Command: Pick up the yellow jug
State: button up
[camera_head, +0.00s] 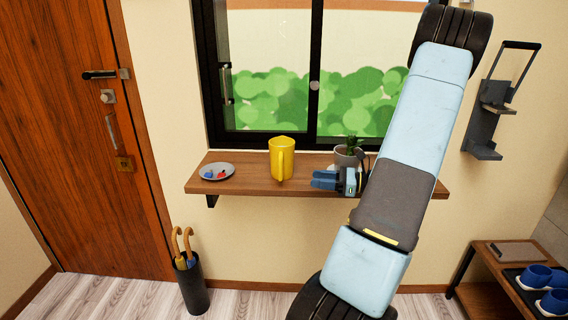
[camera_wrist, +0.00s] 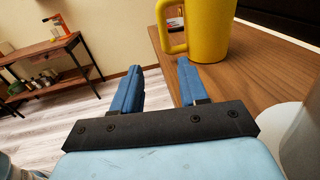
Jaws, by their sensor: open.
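The yellow jug (camera_head: 282,160) stands upright on the wooden wall shelf (camera_head: 240,182) below the window. Its handle faces the room in the head view. In the wrist view the jug (camera_wrist: 211,30) is just beyond my fingertips, with its handle at its left side. My gripper (camera_head: 318,180) is to the right of the jug, near shelf height. In the wrist view my gripper (camera_wrist: 160,75) is open, with nothing between its two blue fingers. The right finger points toward the jug's lower part, and a gap seems to separate them.
A grey dish (camera_head: 216,171) with small red and blue things lies left on the shelf. A potted plant (camera_head: 347,156) stands close behind my gripper. An umbrella stand (camera_head: 191,285) is on the floor below. A low bench (camera_head: 490,270) with blue cups is at right.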

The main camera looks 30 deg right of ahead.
aim_at(281, 179)
jog(key=x, duration=1.3)
jog(key=shift+w+d+f, duration=0.1)
jog(key=shift+w, duration=0.2)
jog(key=shift+c, duration=0.3)
grip_shut()
dwell(0.9)
